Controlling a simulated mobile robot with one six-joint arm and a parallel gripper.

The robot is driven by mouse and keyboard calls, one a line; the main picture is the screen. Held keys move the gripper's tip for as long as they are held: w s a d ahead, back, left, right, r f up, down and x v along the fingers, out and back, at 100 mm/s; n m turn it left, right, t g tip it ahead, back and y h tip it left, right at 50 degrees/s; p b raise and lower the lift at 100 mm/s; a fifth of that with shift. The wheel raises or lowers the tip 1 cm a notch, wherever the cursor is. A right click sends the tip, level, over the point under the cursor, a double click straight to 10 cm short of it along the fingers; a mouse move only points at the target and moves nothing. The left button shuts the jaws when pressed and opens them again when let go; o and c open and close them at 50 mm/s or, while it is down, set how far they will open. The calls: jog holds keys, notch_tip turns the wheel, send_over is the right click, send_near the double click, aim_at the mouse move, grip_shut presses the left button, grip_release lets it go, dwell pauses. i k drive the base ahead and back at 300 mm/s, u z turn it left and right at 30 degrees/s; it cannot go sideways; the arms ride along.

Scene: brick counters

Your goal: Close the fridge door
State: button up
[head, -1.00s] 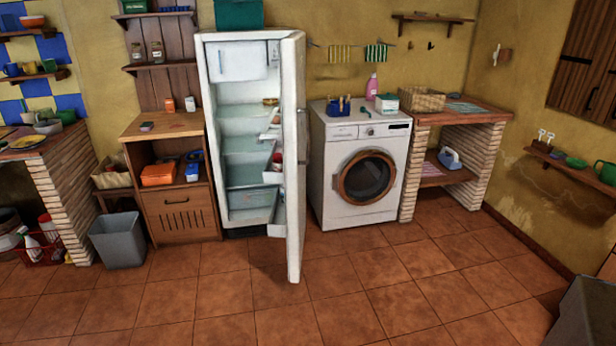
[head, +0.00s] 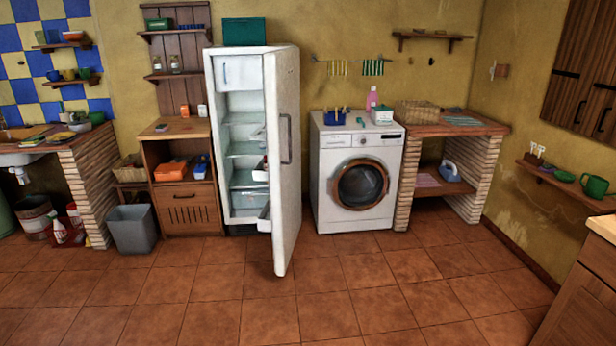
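The white fridge (head: 221,140) stands against the back wall between a wooden cabinet and a washing machine. Its door (head: 284,185) is hinged on the right and stands open, swung out toward the room. The dark door handle (head: 286,138) is on the outer face, turned to the right. Inside, several shelves (head: 243,150) and part of the door's inner bins (head: 264,218) show. My gripper is not in view.
The washing machine (head: 356,175) stands right of the door, with a gap between them. A grey bin (head: 131,229) and a wooden cabinet (head: 188,208) are to the left. The tiled floor (head: 330,292) in front is clear. A wooden counter (head: 585,295) juts in at lower right.

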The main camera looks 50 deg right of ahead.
aim_at(281, 217)
jog(key=u, duration=0.6)
jog(key=k, duration=0.2)
jog(key=z, duration=1.95)
jog(key=i, duration=1)
jog(key=z, duration=0.1)
jog(key=k, duration=0.5)
jog(key=z, duration=0.05)
